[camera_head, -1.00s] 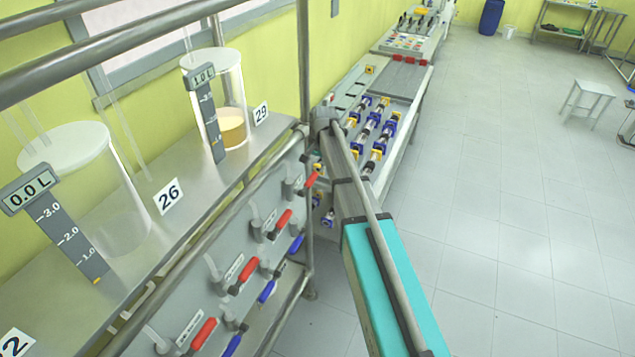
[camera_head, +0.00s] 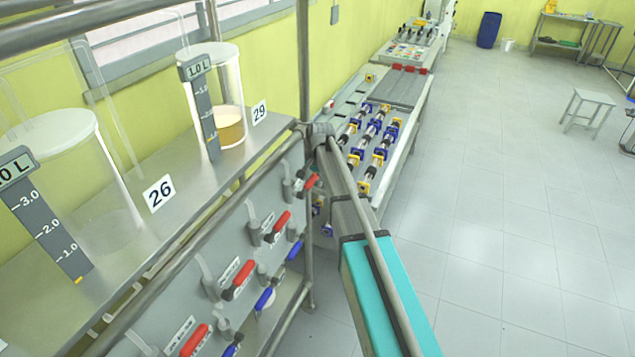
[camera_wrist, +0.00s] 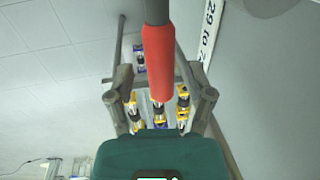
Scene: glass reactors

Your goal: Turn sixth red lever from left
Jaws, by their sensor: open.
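Several red levers run along the grey panel under the shelf in the head view: a far one (camera_head: 312,180), a second (camera_head: 282,221), a third (camera_head: 239,279) and a near one (camera_head: 195,340). Blue levers (camera_head: 264,299) sit below them. In the wrist view a red lever handle (camera_wrist: 158,62) lies between the two open fingers of my gripper (camera_wrist: 158,97); I cannot tell whether they touch it. A label reading "29 to 2…" (camera_wrist: 209,28), cut off, is on the panel beside it. My fingers are not clearly visible in the head view.
Glass vessels (camera_head: 228,100) stand on the shelf with number cards 26 (camera_head: 158,193) and 29 (camera_head: 259,111). Metal rails and a post (camera_head: 304,60) frame the panel. A bench with blue-yellow fittings (camera_head: 375,140) stands beyond. The floor to the right is clear up to a stool (camera_head: 590,98).

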